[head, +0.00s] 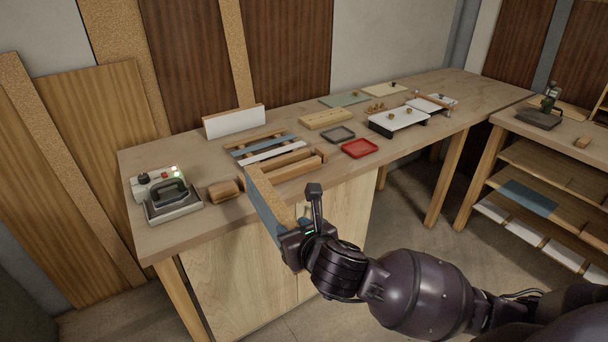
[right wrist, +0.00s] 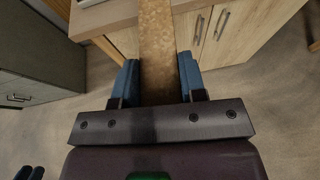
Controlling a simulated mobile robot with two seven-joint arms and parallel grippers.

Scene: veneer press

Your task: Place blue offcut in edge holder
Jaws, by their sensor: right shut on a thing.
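My right gripper (head: 290,235) is shut on a board with a chipboard edge and a blue face, which I take to be the blue offcut (head: 277,202). The offcut extends from the gripper toward the bench's front edge. In the right wrist view, its chipboard edge (right wrist: 157,45) lies between the two blue fingers (right wrist: 158,85). A wooden block with a long slot, seemingly the edge holder (head: 296,158), lies on the bench just beyond the offcut's far end; the offcut partly covers its left end.
Behind the holder lies a slatted rack with blue and white strips (head: 262,146). A red tray (head: 360,148) and dark tray (head: 338,134) are to its right. An iron (head: 168,192) and sanding block (head: 223,190) stand at left.

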